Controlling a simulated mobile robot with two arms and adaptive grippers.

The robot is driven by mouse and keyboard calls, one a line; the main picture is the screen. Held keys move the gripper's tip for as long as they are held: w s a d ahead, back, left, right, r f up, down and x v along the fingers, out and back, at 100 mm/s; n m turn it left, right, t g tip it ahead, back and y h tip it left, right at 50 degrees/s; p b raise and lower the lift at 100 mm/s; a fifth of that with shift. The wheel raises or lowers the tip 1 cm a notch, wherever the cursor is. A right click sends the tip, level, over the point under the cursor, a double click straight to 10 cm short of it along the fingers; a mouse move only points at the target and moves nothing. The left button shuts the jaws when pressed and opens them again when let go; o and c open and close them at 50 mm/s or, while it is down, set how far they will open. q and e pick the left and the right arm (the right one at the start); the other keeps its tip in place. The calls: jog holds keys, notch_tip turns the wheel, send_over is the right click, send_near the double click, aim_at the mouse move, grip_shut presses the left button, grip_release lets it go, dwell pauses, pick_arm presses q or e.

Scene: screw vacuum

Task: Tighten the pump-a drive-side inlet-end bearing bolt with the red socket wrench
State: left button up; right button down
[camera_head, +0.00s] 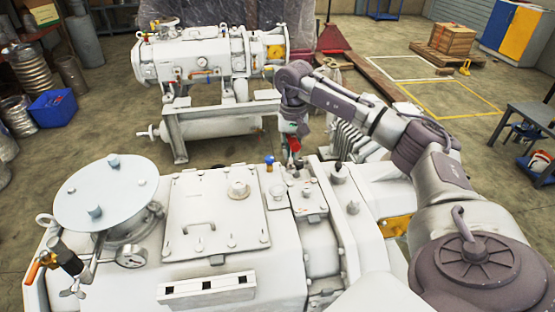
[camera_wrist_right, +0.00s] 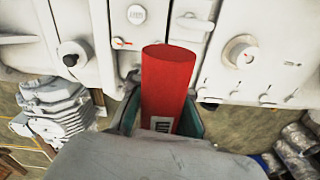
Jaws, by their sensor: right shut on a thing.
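The red socket wrench (camera_wrist_right: 168,80) is held between the two green-grey fingers of my right gripper (camera_wrist_right: 160,118) in the right wrist view. In the head view, my right gripper (camera_head: 292,136) points down over the large white pump (camera_head: 215,262) in the foreground, near its right-middle part. Only a bit of the red wrench (camera_head: 294,145) shows below the fingers there, and its lower end is hard to make out. Small bolt heads and fittings sit on the cover plate (camera_head: 309,196) just below. I cannot tell which one is the inlet-end bearing bolt. My left gripper is not in view.
A second white pump (camera_head: 195,57) stands on a frame behind.

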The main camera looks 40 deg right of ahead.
aim_at(291, 165)
jog(key=shift+w+d+r, duration=0.1)
jog(key=shift+w, duration=0.15)
jog(key=shift+s+d, duration=0.1)
jog(key=shift+s, duration=0.05)
jog(key=shift+s+r, duration=0.1)
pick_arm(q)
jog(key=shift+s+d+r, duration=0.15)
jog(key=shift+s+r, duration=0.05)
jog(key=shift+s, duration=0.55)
pick_arm(e)
jog(key=shift+f, duration=0.45)
jog(key=shift+f+b, duration=1.5)
jog(key=shift+f, duration=0.9)
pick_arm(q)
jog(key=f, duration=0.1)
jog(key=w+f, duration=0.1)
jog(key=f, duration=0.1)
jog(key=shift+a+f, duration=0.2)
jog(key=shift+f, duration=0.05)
